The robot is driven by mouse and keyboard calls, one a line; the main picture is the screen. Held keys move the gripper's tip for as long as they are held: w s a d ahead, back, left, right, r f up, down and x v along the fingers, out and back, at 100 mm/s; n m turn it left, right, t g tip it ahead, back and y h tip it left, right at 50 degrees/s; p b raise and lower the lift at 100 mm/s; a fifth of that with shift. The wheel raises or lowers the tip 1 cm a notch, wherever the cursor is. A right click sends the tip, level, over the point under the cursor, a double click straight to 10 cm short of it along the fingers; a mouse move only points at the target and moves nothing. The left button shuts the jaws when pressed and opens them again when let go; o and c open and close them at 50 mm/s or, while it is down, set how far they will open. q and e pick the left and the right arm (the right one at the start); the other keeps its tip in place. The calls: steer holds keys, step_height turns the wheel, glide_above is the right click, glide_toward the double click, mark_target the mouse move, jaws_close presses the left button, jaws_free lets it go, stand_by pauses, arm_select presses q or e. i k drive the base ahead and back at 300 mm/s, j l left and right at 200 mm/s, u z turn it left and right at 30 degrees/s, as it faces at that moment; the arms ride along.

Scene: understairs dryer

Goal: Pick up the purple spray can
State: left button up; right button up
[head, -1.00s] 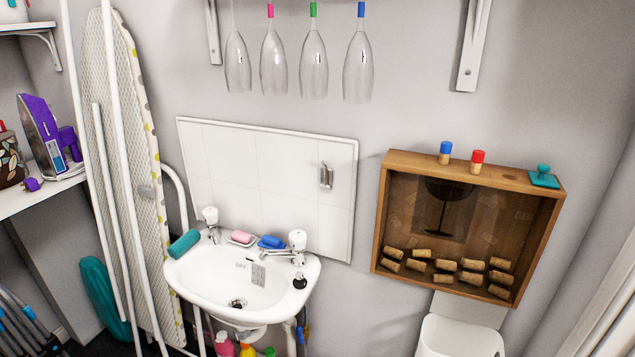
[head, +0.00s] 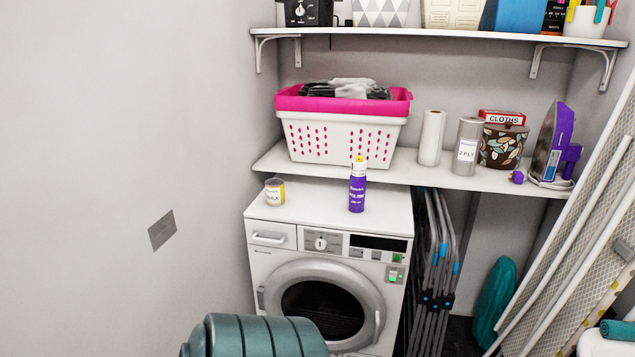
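A purple spray can (head: 357,190) with a pale top and yellow cap stands upright on top of the white dryer (head: 322,260), near its front edge and right of centre. It is clear of other things and fully visible. Neither of my grippers shows in the head view.
A small tin (head: 274,192) stands left of the can. A shelf (head: 400,172) behind and above the dryer holds a pink and white laundry basket (head: 341,130), rolls (head: 431,138) and an iron (head: 553,145). A teal ribbed object (head: 258,337) is in front at the bottom.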

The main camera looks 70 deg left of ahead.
mark_target(359, 179)
steer(key=u, duration=2.1)
